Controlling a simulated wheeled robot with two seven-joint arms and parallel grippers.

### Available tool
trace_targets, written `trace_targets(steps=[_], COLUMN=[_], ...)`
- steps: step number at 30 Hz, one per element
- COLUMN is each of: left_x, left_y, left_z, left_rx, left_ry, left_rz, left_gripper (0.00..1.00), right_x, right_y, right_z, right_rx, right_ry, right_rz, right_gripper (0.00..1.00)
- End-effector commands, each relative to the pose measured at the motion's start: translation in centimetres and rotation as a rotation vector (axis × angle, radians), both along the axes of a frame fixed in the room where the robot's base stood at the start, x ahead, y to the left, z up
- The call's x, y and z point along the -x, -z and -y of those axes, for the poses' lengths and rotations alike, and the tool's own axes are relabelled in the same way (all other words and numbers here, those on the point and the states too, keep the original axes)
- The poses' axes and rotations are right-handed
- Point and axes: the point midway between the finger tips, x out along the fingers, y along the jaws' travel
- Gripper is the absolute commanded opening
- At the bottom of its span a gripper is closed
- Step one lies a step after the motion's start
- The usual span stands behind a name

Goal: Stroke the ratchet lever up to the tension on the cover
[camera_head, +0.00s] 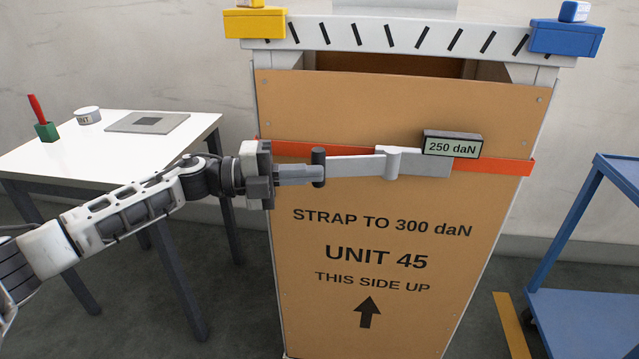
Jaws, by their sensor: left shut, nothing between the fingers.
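The brown cover (365,300) stands upright and is printed "STRAP TO 300 daN", "UNIT 45" and "THIS SIDE UP" with an up arrow. An orange strap (510,165) runs across it. On the strap sits a grey ratchet with a lever (352,166) that points left and ends in a dark grip (318,158). A small display (452,145) at the ratchet reads "250 daN". My left gripper (312,174) is shut and empty, its tips at the dark grip; I cannot tell whether they touch it. My right gripper is out of view.
A white table (60,165) at left holds a red-handled tool in a green block (46,131), a white tin (87,115) and a grey plate (147,122). A yellow box (255,24) and blue box (565,38) sit atop the frame. A blue cart (590,310) stands right.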

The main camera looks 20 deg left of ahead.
Motion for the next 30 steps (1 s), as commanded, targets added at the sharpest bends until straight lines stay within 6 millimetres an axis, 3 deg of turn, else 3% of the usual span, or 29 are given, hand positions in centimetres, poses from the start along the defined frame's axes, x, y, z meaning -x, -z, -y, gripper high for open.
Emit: trace_targets(steps=[4, 6, 15, 21, 30], left_x=[1.6, 1.9, 3.7, 4.2, 4.3], left_y=[-0.6, 0.3, 0.3, 0.2, 0.1], left_z=[2.9, 0.3, -5.3, -6.8, -7.0], left_rx=[0.003, -0.005, -0.003, 0.000, 0.001], left_ry=[0.030, 0.019, 0.028, 0.032, 0.033], left_rz=[-0.003, -0.004, -0.006, -0.005, -0.004], left_gripper=[0.00, 0.00, 0.00, 0.00, 0.00], right_x=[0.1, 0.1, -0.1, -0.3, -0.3], right_y=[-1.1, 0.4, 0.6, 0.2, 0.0], right_z=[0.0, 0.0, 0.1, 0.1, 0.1], right_rx=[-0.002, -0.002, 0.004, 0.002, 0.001], right_ry=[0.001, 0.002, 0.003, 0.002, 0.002], right_rz=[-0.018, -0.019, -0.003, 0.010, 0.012], right_gripper=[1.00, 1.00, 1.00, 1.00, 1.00])
